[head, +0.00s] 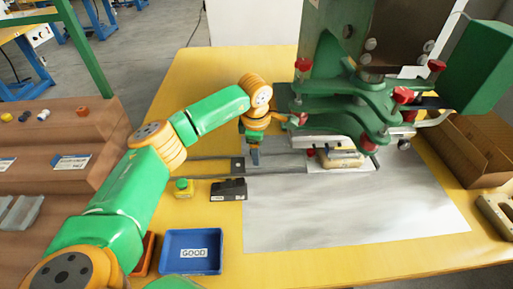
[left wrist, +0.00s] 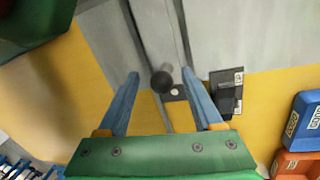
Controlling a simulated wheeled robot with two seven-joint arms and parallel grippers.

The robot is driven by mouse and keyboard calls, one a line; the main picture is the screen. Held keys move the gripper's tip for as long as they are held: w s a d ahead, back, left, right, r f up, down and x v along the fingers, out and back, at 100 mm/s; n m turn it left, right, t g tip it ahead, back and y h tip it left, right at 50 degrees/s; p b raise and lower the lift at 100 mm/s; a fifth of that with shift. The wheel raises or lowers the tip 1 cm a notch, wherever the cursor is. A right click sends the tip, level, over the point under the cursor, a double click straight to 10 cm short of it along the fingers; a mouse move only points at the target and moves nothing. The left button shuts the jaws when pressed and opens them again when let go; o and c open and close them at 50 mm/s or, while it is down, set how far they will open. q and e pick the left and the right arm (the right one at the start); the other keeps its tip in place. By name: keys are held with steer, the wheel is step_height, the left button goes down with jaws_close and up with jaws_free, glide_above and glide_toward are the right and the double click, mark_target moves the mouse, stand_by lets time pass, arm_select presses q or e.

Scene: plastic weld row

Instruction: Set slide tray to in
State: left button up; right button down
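The slide tray (head: 318,165) lies under the green press on rails (head: 205,167), with a pale metal part on it. In the left wrist view a dark round knob (left wrist: 162,82) stands over a grey strip; I cannot tell for sure that it belongs to the tray. My left gripper (left wrist: 160,75) is open, with its blue fingers on either side of the knob and a gap to each. In the head view my left gripper (head: 255,158) points down left of the press, over the rails, and hides the knob.
A blue GOOD tray (head: 190,263) is at the front. The green press (head: 340,100) stands close right of my gripper. The metal sheet (head: 340,215) is clear in front.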

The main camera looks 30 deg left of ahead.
arm_select(q)
step_height(320, 180, up, 7)
steer(key=s, duration=0.1)
steer(key=shift+s+d, duration=0.15)
steer(key=shift+d, duration=0.05)
